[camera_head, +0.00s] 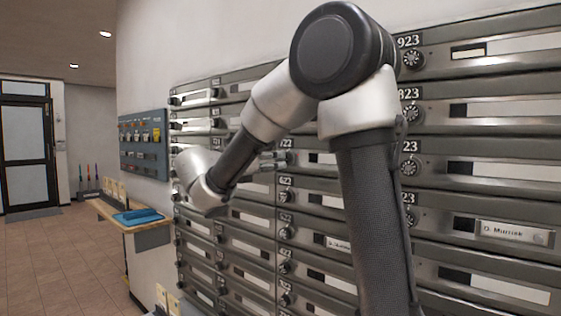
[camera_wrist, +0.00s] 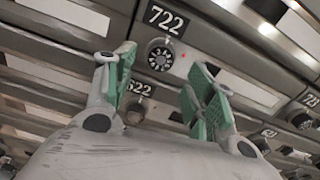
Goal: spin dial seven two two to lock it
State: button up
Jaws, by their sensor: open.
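Dial 722 (camera_wrist: 160,57) is a dark round dial with pale numbers around it, just under the 722 label (camera_wrist: 165,19) in the wrist view. A small red dot shows just right of it. My gripper (camera_wrist: 165,80) is open, with its green-padded fingers on either side below the dial. Nothing is between the fingers, and they do not appear to touch the dial. In the head view my gripper (camera_head: 270,160) is partly seen against the mailbox wall, near a label ending in 22. The dial there is too small to make out clearly.
Dial 622 (camera_wrist: 135,112) sits below, partly behind the fingers. Dial 723 (camera_wrist: 303,121) is at the right. Rows of grey mailboxes (camera_head: 480,145) fill the wall. A wooden shelf (camera_head: 112,213) with a blue item stands at left, beside open tiled floor (camera_head: 55,255).

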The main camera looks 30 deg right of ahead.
aim_at(283, 159)
jog(key=x, duration=0.5)
jog(key=c, duration=1)
